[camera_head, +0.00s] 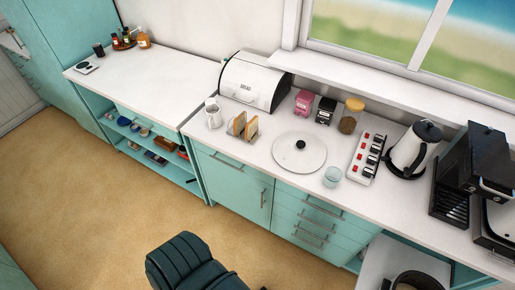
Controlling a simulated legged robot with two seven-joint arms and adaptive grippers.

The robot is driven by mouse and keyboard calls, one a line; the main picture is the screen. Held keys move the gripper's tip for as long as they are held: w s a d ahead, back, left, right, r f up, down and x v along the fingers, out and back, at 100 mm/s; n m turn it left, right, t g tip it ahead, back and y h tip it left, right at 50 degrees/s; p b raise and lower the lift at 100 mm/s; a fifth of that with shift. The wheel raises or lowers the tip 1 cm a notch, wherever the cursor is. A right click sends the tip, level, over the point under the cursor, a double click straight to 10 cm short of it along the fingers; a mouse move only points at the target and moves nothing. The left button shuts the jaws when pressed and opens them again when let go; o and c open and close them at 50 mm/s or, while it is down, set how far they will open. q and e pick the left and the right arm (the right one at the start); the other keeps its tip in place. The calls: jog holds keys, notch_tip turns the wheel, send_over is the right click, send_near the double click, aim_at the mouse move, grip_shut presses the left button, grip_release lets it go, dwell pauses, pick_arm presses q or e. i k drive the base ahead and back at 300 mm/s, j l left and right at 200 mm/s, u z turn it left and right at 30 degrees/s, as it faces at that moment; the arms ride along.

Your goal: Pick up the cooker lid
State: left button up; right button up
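The cooker lid (299,153) is a round, pale disc with a small dark knob in its middle. It lies flat on the white counter (245,160), between the toast rack and the power strip. A pot (418,281) with a dark interior is partly visible at the bottom right, lower than the counter. Neither of my grippers is in view.
A toast rack (243,127) stands left of the lid; a glass (332,176) and power strip (367,157) stand right. Behind are a bread bin (254,82) and jar (350,117). A kettle (413,150) stands farther right. A dark chair (190,264) stands on the floor.

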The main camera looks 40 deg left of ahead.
aim_at(299, 152)
jog(key=k+u, duration=0.1)
jog(key=u, duration=0.85)
jog(key=l+z, duration=0.2)
jog(key=z, duration=1.8)
jog(key=u, duration=2.15)
jog(key=i, duration=0.05)
